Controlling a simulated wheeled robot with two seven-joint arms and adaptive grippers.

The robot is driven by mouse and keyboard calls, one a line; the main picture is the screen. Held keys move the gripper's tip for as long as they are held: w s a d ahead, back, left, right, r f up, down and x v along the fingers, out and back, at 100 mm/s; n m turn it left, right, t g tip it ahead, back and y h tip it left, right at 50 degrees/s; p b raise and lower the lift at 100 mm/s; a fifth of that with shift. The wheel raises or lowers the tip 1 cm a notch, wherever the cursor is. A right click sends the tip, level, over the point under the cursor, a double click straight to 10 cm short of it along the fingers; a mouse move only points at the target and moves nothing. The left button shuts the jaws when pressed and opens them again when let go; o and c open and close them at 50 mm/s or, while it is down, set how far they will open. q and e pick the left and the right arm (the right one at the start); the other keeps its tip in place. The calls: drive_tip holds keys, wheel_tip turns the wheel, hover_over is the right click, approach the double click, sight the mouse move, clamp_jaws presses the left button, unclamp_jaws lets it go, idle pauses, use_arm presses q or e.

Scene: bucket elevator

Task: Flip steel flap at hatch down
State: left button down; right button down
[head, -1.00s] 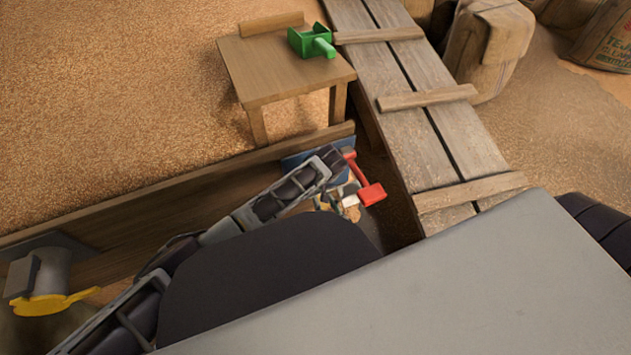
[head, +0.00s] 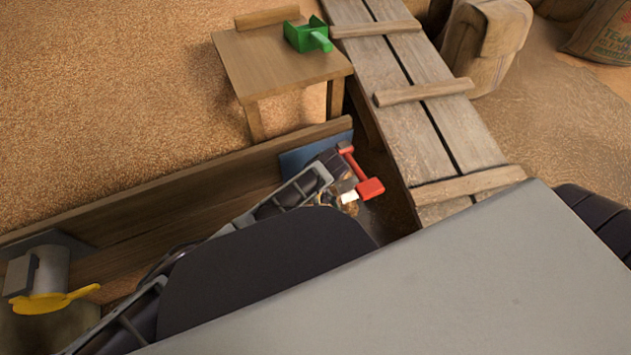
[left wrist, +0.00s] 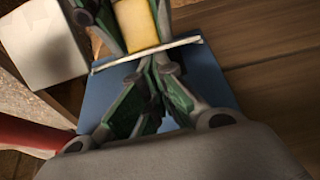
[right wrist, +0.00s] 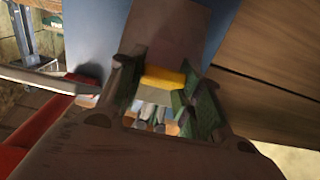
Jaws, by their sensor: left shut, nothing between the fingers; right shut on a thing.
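In the right wrist view my right gripper (right wrist: 160,92) is shut on a yellow grip piece (right wrist: 165,77), with a grey-brown plate, apparently the steel flap (right wrist: 172,35), beyond it. The yellow piece also shows in the left wrist view (left wrist: 137,24). There my left gripper (left wrist: 152,66) is shut and empty, just below a thin pale edge (left wrist: 182,43) that lies between it and the yellow piece. I cannot tell whether they touch. A blue panel (left wrist: 208,75) lies behind; it shows in the head view (head: 300,158), where the flap and fingertips are mostly hidden.
A red lever (head: 369,188) stands close by the grippers, beside the wooden ramp (head: 430,150). A pale block (left wrist: 42,45) is near my left gripper. A wooden board (head: 190,185) runs behind the arm. A small table (head: 285,70) holds a green scoop (head: 304,37). A yellow scoop (head: 45,303) is at left.

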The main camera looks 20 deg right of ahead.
use_arm(q)
drive_tip(key=shift+s+f, duration=0.5)
use_arm(e)
drive_tip(key=c, duration=1.3)
unclamp_jaws()
drive_tip(key=shift+w+r, duration=0.2)
drive_tip(key=shift+w, duration=0.1)
drive_tip(key=o, duration=0.3)
drive_tip(key=shift+w+r, duration=0.1)
drive_tip(key=shift+o, duration=0.2)
use_arm(q)
drive_tip(key=shift+w, duration=0.1)
use_arm(e)
drive_tip(key=s, duration=0.8)
drive_tip(key=shift+s+f, duration=0.2)
drive_tip(key=shift+f, duration=0.05)
use_arm(q)
drive_tip(key=shift+d+r, duration=0.1)
use_arm(e)
drive_tip(key=shift+d, duration=0.1)
